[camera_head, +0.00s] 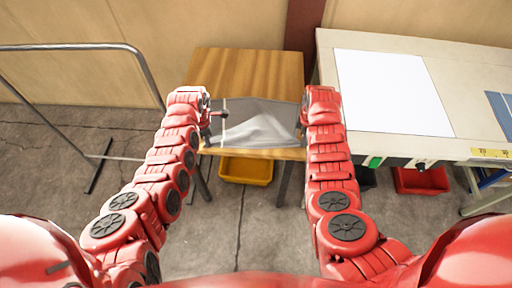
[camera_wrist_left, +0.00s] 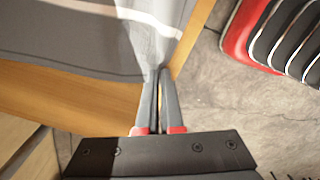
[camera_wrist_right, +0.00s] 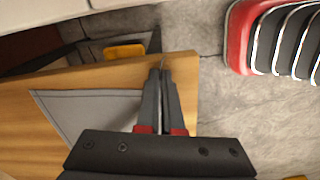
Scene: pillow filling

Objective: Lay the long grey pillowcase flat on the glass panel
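The grey pillowcase (camera_head: 262,122) lies on the front part of the wooden table, rumpled, with a pale raised fold in its middle. My left gripper (camera_head: 219,114) is at its left side; in the left wrist view the fingers (camera_wrist_left: 158,72) are shut on the gathered cloth (camera_wrist_left: 147,45). My right gripper (camera_head: 301,118) is at its right side; in the right wrist view its fingers (camera_wrist_right: 161,72) are closed together at the cloth's edge (camera_wrist_right: 85,112), seemingly pinching it, partly hidden. A flat white panel (camera_head: 390,92), apparently the glass panel, lies bare on the bench at right.
The wooden table (camera_head: 245,68) has free room behind the cloth. The pale workbench (camera_head: 470,75) stands to its right, with a blue-grey item (camera_head: 500,112) at its right edge. A yellow bin (camera_head: 246,171) and a red bin (camera_head: 422,181) are below. A metal rail (camera_head: 75,46) is at left.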

